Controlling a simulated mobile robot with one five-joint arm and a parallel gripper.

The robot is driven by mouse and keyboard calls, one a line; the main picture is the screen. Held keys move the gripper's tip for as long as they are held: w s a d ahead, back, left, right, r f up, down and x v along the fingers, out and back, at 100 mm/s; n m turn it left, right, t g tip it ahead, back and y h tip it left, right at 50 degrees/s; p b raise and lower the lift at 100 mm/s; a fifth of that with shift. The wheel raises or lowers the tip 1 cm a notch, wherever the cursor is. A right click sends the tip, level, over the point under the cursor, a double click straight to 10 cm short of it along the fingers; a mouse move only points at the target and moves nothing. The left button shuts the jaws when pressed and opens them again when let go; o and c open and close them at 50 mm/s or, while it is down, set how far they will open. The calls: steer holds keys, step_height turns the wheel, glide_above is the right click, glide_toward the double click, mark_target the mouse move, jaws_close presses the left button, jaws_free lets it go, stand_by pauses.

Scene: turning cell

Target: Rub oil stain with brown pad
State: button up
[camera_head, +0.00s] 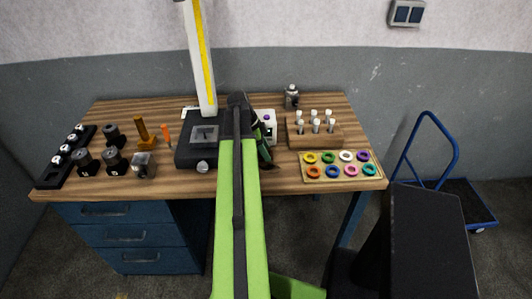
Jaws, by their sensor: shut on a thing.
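My gripper (266,150) is over the workbench, just right of my green arm, which hides much of it. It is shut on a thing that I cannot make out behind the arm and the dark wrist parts. I cannot make out a brown pad anywhere in this view. No oil stain shows on the visible parts of the wooden benchtop (290,176). The part of the bench behind my arm is hidden.
A black height stand (196,152) with a tall white column is close left of my arm. Right are a wooden pin block (314,140) and a tray of coloured rings (341,178). Black holders (114,161) and a black rack (54,176) fill the left. A blue trolley (470,203) stands right.

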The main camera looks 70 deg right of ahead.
mark_target(276, 167)
steer(key=shift+s+d+r, duration=0.1)
steer(key=shift+d+r, duration=0.1)
steer(key=shift+d, duration=0.35)
steer(key=shift+d+r, duration=0.15)
steer(key=shift+d, duration=0.4)
steer(key=shift+s+r, duration=0.1)
steer(key=shift+s, duration=0.4)
steer(key=shift+s+a, duration=0.2)
steer(key=shift+a, duration=0.1)
steer(key=shift+s+a+f, duration=0.35)
steer(key=shift+s+a, duration=0.05)
steer(key=shift+s, duration=0.05)
steer(key=shift+s+a+f, duration=0.1)
steer(key=shift+a, duration=0.8)
steer(key=shift+s+a, duration=0.1)
steer(key=shift+a, duration=0.05)
steer(key=shift+s+a+f, duration=0.1)
steer(key=shift+s+a, duration=0.2)
steer(key=shift+a, duration=0.55)
steer(key=shift+s+a, duration=0.3)
steer(key=shift+a, duration=0.55)
